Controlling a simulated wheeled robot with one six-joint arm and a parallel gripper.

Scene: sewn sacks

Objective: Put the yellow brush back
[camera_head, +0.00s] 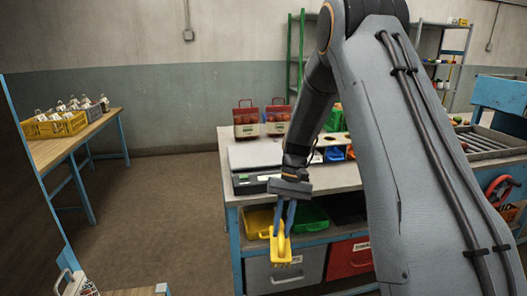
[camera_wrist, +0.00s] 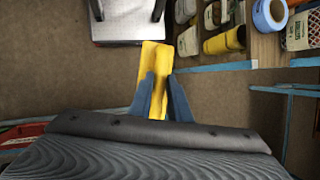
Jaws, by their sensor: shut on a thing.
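The yellow brush (camera_head: 281,246) hangs below my gripper (camera_head: 285,213) in the head view, in front of the workbench. In the wrist view the brush (camera_wrist: 153,62) stands upright in the picture between the two blue-grey fingers of my gripper (camera_wrist: 160,92). The fingers are shut on it, and they hide part of its lower portion. The brush is held in the air, with brown floor visible around it in the wrist view.
A wooden table (camera_head: 70,141) with a yellow crate (camera_head: 52,127) stands left. Floor between is clear.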

